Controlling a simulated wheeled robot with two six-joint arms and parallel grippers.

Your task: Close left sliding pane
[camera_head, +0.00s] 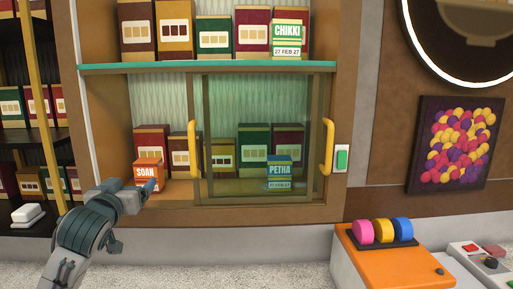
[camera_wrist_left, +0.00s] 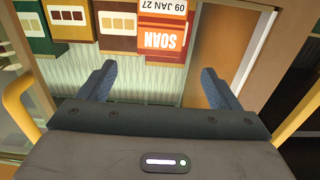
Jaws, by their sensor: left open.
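The lower cabinet compartment has sliding glass panes. The left pane (camera_head: 197,108), with a yellow handle (camera_head: 193,146) on its edge, stands over to the right and overlaps the right pane, which has a yellow handle (camera_head: 328,147). The left part of the opening is uncovered. My left gripper (camera_head: 150,187) is at the lower left of this opening, in front of the orange SOAN box (camera_head: 148,172), apart from the left handle. In the left wrist view its two fingers (camera_wrist_left: 158,87) are spread and empty, with the SOAN box (camera_wrist_left: 167,30) beyond. My right gripper is out of view.
A PETHA box (camera_head: 279,170) stands behind the glass. Several boxes line the shelf above (camera_head: 215,67). A green switch (camera_head: 341,158) is right of the cabinet. An orange unit (camera_head: 385,265) with coloured discs stands at the lower right.

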